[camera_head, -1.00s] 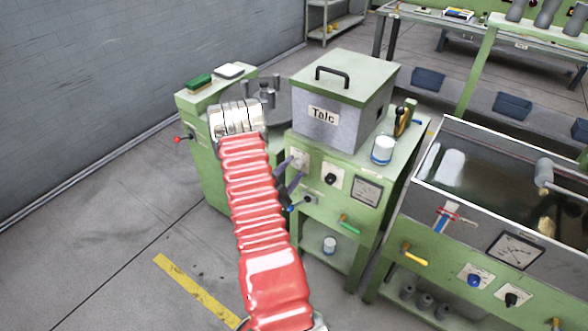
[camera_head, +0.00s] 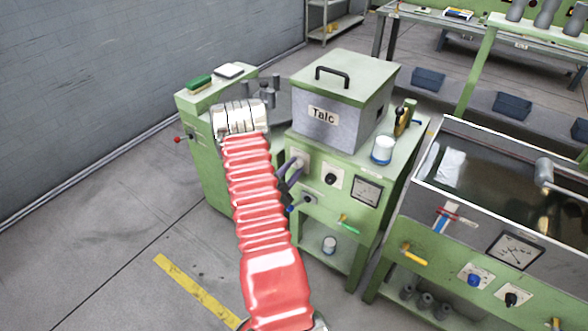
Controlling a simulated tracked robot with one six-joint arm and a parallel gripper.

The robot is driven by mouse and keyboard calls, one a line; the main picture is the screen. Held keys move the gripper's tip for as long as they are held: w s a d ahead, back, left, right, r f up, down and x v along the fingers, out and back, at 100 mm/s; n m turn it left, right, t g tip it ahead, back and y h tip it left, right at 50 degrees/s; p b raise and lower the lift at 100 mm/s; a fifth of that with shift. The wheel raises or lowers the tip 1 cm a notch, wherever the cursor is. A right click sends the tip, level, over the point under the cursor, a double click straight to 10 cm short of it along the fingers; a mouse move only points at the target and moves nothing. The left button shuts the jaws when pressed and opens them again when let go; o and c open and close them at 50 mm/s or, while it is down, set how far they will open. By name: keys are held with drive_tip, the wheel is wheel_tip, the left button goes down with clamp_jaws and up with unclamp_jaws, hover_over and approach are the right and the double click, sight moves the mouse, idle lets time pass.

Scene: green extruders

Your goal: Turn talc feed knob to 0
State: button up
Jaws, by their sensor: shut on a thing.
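The grey box labelled "Talc" (camera_head: 339,127) stands on a green machine (camera_head: 352,238). The front panel has a pale knob plate (camera_head: 303,156) at its upper left. My gripper (camera_head: 295,167) is at this plate, shut on the knob there. The fingers hide most of the knob, so its pointer and setting cannot be read. A second, black knob (camera_head: 331,181) on a white plate is to the right, apart from my gripper. My red-sleeved arm covers the machine's left side.
A white jar (camera_head: 382,150) stands on top. A water trough (camera_head: 500,190) is at right. Open floor lies at left.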

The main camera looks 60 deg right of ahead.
drive_tip(key=shift+f+n, duration=0.1)
drive_tip(key=shift+n, duration=0.2)
drive_tip(key=n, duration=0.3)
drive_tip(key=shift+s, duration=0.1)
drive_tip(key=n, duration=0.4)
drive_tip(key=shift+a+y, duration=0.1)
drive_tip(key=shift+y, duration=0.3)
drive_tip(key=n, duration=0.3)
drive_tip(key=shift+n+g, duration=0.3)
drive_tip(key=shift+n, duration=0.1)
drive_tip(key=n, duration=0.3)
drive_tip(key=shift+n+g+y, duration=0.3)
drive_tip(key=o, duration=1)
